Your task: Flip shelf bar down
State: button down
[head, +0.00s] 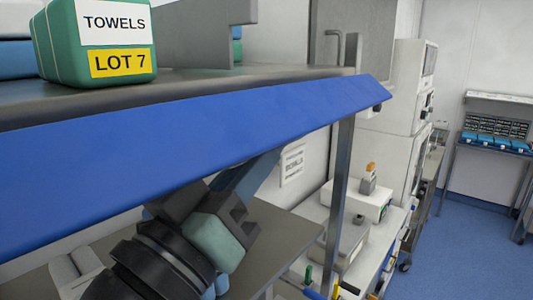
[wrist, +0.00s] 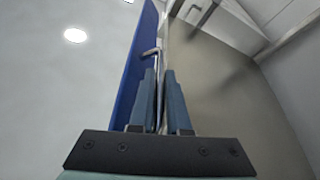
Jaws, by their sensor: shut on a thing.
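The shelf bar (head: 200,138) is a long blue panel along the front edge of the grey shelf (head: 300,72). It slants outward in the head view and shows as a blue strip (wrist: 134,75) in the wrist view. My gripper (head: 265,165) is below the bar, reaching up behind its lower edge; the bar hides the fingertips in the head view. In the wrist view, my gripper's blue fingers (wrist: 162,98) are close together at the bar's right side, with a thin gap between them. The gripper is shut on the bar's edge, though the exact contact is hard to see.
A green towels pack (head: 95,40) labelled LOT 7 sits on the shelf. A metal post (head: 338,200) supports the shelf's right end. A lower grey surface (head: 285,240) lies beneath. White equipment (head: 405,95) stands behind; the blue floor (head: 470,255) at right is open.

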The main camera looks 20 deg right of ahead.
jog(key=m+g+b, duration=0.1)
jog(key=m+b, duration=0.1)
jog(key=b, duration=0.1)
jog(key=w+a+m+g+h+b, duration=0.1)
jog(key=m+b, duration=0.1)
jog(key=b, duration=0.1)
jog(key=w+m+g+h+b, duration=0.1)
jog(key=m+b, duration=0.2)
jog(key=shift+a, duration=0.15)
jog(key=c, duration=1.2)
grip_release()
jog(key=shift+o, duration=0.2)
